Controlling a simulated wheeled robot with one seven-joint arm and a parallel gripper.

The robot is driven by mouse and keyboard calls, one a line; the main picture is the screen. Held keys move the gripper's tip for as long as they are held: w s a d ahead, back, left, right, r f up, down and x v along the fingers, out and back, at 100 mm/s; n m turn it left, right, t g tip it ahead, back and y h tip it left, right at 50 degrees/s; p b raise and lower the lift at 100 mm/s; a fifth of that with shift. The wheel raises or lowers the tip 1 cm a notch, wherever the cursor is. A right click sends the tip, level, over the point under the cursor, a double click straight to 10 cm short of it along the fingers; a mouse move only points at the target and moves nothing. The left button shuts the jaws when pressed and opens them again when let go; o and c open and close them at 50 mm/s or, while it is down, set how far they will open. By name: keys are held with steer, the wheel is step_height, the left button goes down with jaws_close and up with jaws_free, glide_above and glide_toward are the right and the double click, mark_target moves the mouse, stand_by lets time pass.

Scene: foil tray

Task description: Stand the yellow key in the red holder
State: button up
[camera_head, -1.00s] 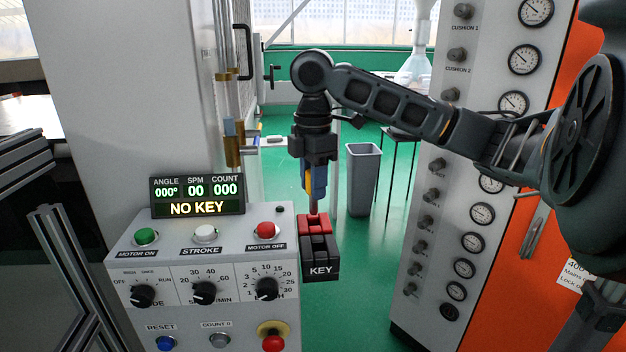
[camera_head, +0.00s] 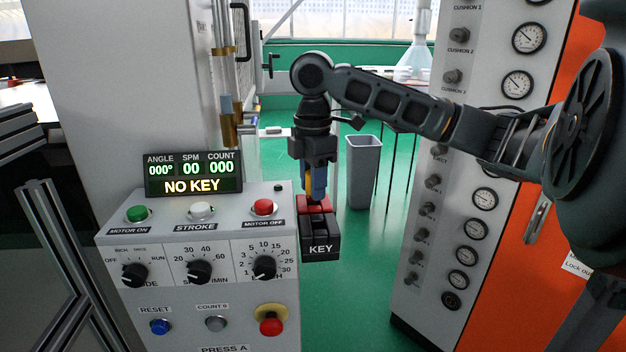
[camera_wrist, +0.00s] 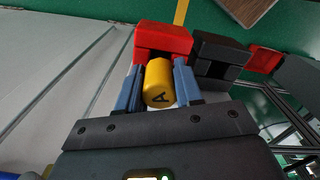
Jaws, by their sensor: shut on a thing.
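The yellow key (camera_head: 309,186) is between the blue fingers of my gripper (camera_head: 314,196), which is shut on it. In the wrist view, the key's yellow round end (camera_wrist: 158,84), marked "A", sits between the two fingers (camera_wrist: 160,70). The red holder (camera_head: 325,203) is directly below the fingertips, behind the black block (camera_head: 320,247) labelled "KEY". In the wrist view the red holder (camera_wrist: 163,38) lies just beyond the key. The key's lower end is hidden, so I cannot tell whether it is inside the holder.
The control panel (camera_head: 230,225) with buttons and dials stands left of the holder. Its display (camera_head: 193,174) reads "NO KEY". A gauge cabinet (camera_head: 440,230) is to the right. A grey bin (camera_head: 362,170) stands behind on the green floor.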

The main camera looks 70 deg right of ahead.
steer(key=shift+f, duration=0.1)
steer(key=o, duration=1.2)
steer(key=shift+c, duration=0.2)
step_height(320, 180, up, 8)
steer(key=shift+f, duration=0.1)
